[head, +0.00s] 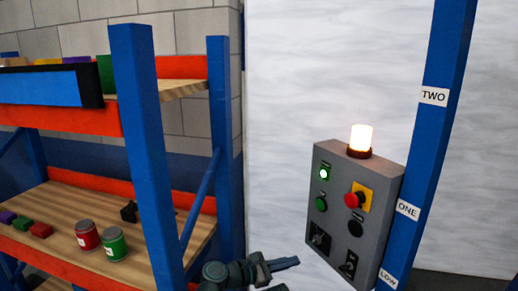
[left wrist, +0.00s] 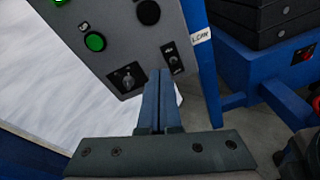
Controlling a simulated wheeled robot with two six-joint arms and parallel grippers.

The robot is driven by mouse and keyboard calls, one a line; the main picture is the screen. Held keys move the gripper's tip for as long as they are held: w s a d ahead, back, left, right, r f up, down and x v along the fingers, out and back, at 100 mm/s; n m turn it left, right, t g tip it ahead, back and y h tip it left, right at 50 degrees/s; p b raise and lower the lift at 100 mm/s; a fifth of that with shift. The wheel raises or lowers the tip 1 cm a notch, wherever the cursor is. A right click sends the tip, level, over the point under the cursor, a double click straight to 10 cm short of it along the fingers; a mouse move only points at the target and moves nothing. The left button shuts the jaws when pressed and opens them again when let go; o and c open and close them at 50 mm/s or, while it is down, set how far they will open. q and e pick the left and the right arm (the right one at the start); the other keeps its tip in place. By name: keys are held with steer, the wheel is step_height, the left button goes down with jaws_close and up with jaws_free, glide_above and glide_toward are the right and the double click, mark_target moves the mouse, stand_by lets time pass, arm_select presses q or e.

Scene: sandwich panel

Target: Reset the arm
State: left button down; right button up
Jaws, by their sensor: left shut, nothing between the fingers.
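My left gripper (head: 296,261) shows at the bottom middle of the head view, in front of the lower left of a grey control panel (head: 328,160). Its fingers are shut with nothing between them. In the left wrist view the closed fingers (left wrist: 160,76) point at the lower part of the panel (left wrist: 120,45), near a black switch (left wrist: 127,79). I cannot tell whether they touch it. The panel carries a lit green light (head: 324,173), a red knob on a yellow plate (head: 353,199) and a glowing beacon (head: 361,138) on top. My right gripper is not in view.
A blue post (head: 440,70) with labels TWO, ONE and LOW stands right of the panel. A shelf rack (head: 150,150) at left holds a red can (head: 87,235), a green can (head: 114,245) and small blocks. Black cases (left wrist: 270,20) sit on a blue frame at right in the wrist view.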

arm_select(q)
steer(key=s+a+f+m+g+y, duration=0.45)
steer(key=a+f+m+y, duration=0.25)
steer(key=a+f+m, duration=0.45)
steer(key=s+a+f+m+g+y, duration=0.1)
steer(key=s+a+f+m+y, duration=0.25)
steer(key=a, duration=0.35)
steer(key=s+a+f+m+g+y, duration=0.1)
steer(key=s+a+f+m+y, duration=0.2)
steer(key=a, duration=0.4)
steer(key=s+d+m+y, duration=0.2)
steer(key=s+d+m, duration=0.3)
steer(key=d, duration=0.6)
steer(key=shift+g, duration=0.35)
stand_by(0.3)
